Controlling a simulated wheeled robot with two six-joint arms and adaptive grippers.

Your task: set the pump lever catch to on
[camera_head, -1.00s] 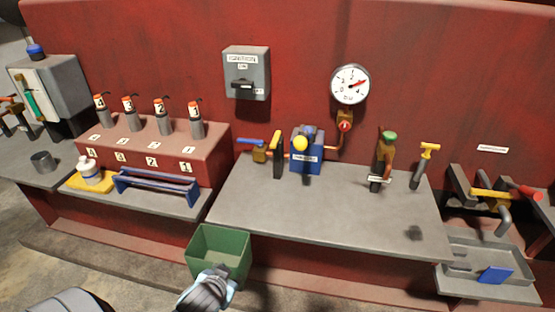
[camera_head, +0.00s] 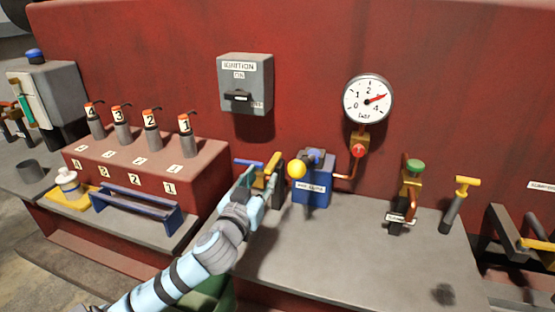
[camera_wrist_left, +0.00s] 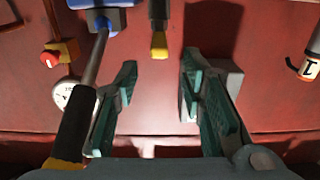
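The blue pump box (camera_head: 313,190) stands on the grey bench against the red wall, with a small white label. Its lever ends in a yellow knob (camera_head: 297,169) pointing out toward me. In the wrist view a lever with a black grip (camera_wrist_left: 74,125) runs from the blue box (camera_wrist_left: 100,4), left of the fingers. I cannot make out the catch or its setting. My left gripper (camera_head: 250,190) is open and empty, left of the box; its parted fingers also show in the wrist view (camera_wrist_left: 160,98). A black piece with a yellow tip (camera_wrist_left: 158,42) lies beyond the gap. My right gripper is out of view.
A blue-handled valve (camera_head: 248,162) and a black-and-yellow piece (camera_head: 274,168) are close behind my left gripper. A gauge (camera_head: 368,98) and an ignition box (camera_head: 246,84) are on the wall. The bench (camera_head: 350,250) is clear in front of the box.

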